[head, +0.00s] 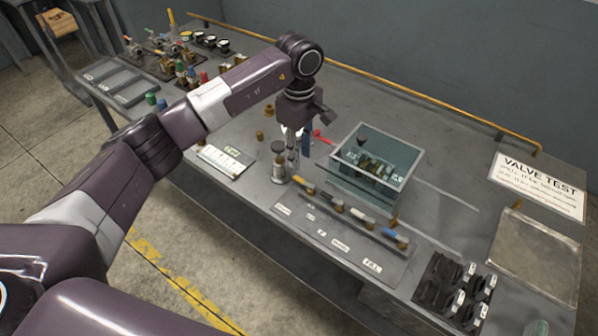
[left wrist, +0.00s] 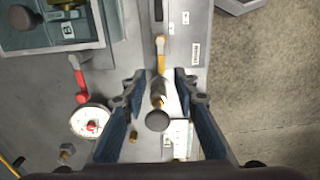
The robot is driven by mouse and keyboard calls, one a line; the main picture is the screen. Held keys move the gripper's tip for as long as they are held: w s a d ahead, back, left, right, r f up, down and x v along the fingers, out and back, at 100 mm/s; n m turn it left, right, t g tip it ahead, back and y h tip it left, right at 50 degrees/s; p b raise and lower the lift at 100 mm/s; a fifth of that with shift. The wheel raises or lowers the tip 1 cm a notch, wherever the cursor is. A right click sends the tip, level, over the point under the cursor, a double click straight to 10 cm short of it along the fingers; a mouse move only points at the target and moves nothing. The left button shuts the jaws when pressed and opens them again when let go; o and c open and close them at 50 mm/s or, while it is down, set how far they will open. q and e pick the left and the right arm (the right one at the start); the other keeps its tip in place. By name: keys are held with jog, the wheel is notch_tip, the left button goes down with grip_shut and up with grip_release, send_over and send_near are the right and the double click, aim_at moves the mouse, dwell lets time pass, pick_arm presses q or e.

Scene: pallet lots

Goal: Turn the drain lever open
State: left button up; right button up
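My left gripper (head: 293,155) hangs over the bench, pointing down beside an upright metal fitting with a dark round knob (head: 278,147). In the left wrist view the gripper (left wrist: 162,88) is open and empty. The knob (left wrist: 157,120) shows between its fingers, and a yellow-handled lever (left wrist: 161,52) lies just ahead of the fingertips. In the head view this yellow lever (head: 300,182) is at the left end of the valve row. A red lever (head: 322,137) stands behind my gripper. The small labels are too blurred to tell which lever is the drain one. My right gripper is not in view.
A clear tank (head: 397,183) stands right of my gripper. White (head: 357,214) and blue (head: 392,237) levers sit along the front strip, which has a FILL label (head: 372,265). A round gauge (left wrist: 92,121) is left of the fingers. Black holders (head: 455,290) stand at the right.

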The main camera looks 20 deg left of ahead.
aim_at(299, 179)
pick_arm(q)
jog(key=shift+a+f, duration=0.2)
jog(key=shift+a, duration=0.1)
notch_tip(299, 179, down, 6)
jog(key=shift+d+p, duration=0.1)
jog(key=shift+p, duration=1.15)
jog(key=shift+f, duration=0.65)
grip_shut()
